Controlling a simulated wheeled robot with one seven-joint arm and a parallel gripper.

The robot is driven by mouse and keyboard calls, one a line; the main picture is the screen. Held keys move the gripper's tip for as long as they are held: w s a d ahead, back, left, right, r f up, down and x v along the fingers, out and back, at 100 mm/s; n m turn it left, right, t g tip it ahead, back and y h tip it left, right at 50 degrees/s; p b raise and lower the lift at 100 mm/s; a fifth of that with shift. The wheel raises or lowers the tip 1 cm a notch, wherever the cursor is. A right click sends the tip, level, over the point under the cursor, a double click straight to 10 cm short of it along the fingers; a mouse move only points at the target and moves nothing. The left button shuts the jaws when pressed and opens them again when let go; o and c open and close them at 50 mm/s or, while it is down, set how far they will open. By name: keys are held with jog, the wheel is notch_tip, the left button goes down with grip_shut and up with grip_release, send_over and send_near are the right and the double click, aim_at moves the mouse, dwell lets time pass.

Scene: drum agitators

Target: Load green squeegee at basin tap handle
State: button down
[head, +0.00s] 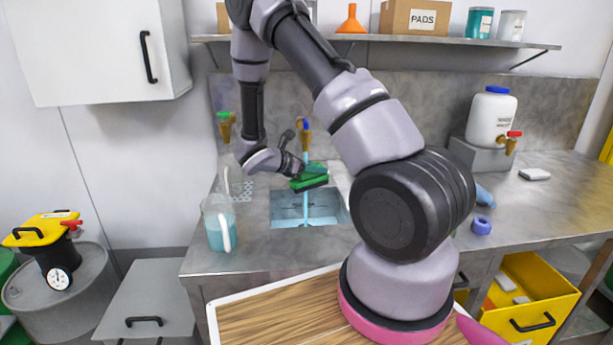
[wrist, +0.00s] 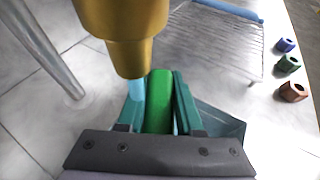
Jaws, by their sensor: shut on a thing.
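My gripper (head: 297,168) is above the basin, below and beside the brass tap (head: 304,138) with the blue handle. It is shut on the green squeegee (head: 312,178). In the wrist view a rounded green part of the squeegee (wrist: 158,115) sits between the two teal jaws. The tap's brass spout (wrist: 122,35) hangs close in front of the squeegee there, and a blue water stream (wrist: 137,88) falls from it. The steel basin (head: 284,213) lies below with the stream running into it. The tap's handle is out of the wrist view.
A second tap (head: 224,128) with a green handle stands left. A clear jug (head: 219,226) of blue liquid stands on the counter left of the basin. Small blue (wrist: 286,45), green (wrist: 288,64) and brown (wrist: 293,91) nut-shaped pieces lie on the counter.

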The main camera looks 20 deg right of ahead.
jog(key=s+d, duration=0.2)
jog(key=s, duration=0.4)
dwell(0.3)
jog(key=shift+w, duration=0.1)
dwell(0.7)
dwell(0.4)
jog(key=s+d+r, duration=0.1)
jog(key=s+r, duration=0.3)
jog(key=shift+s+d, duration=0.25)
jog(key=shift+s, duration=0.15)
dwell(0.4)
